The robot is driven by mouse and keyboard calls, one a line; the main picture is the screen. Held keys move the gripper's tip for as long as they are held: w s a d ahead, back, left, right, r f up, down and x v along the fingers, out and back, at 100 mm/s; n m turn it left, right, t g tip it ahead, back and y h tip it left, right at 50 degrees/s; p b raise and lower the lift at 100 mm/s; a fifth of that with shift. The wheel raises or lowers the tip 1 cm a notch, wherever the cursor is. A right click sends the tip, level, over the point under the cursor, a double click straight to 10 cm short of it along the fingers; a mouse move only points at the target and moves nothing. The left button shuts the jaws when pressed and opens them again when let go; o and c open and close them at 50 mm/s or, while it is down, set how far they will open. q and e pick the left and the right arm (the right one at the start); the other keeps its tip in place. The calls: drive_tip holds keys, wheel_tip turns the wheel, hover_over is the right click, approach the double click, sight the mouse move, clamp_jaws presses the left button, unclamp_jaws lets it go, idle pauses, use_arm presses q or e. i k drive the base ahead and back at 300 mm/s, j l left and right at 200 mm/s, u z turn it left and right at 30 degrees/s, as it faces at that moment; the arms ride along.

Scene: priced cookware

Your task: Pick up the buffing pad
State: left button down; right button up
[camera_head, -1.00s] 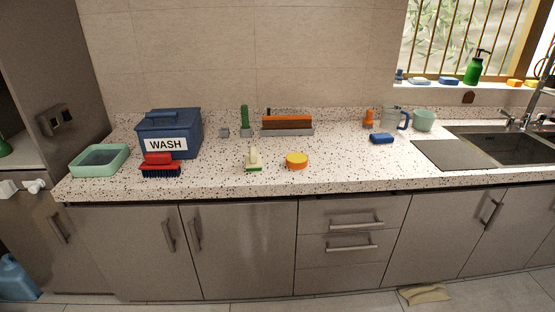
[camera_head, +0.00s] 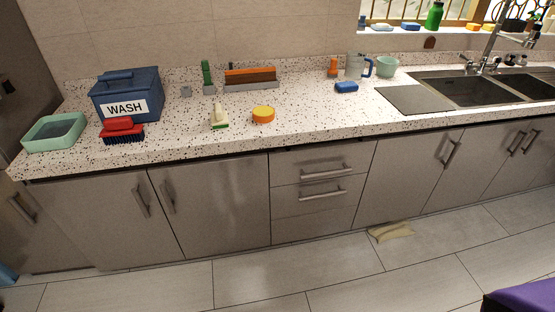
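A round yellow and orange pad (camera_head: 263,115), which looks like the buffing pad, lies flat near the front edge of the speckled counter (camera_head: 320,115), left of the drawers. A small brush with a cream handle and green base (camera_head: 219,117) stands just left of it, apart from it. Neither of my grippers is in view.
A blue WASH box (camera_head: 127,92), a red brush (camera_head: 121,130) and a green tray (camera_head: 54,132) stand at the left. A blue sponge (camera_head: 346,87) and the sink (camera_head: 455,90) are to the right. A cloth (camera_head: 391,231) lies on the floor; something purple (camera_head: 522,298) shows at lower right.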

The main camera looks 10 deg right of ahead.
sight(220, 119)
drive_tip(key=i+j+z, duration=0.1)
drive_tip(key=z, duration=0.35)
drive_tip(key=i+j+z, duration=0.1)
drive_tip(key=z, duration=0.3)
drive_tip(key=i+j+z, duration=0.1)
drive_tip(key=j+z, duration=0.15)
drive_tip(key=z, duration=0.2)
drive_tip(key=i+j+z, duration=0.2)
drive_tip(key=j, duration=0.3)
drive_tip(key=j+z, duration=0.15)
drive_tip(key=j, duration=0.35)
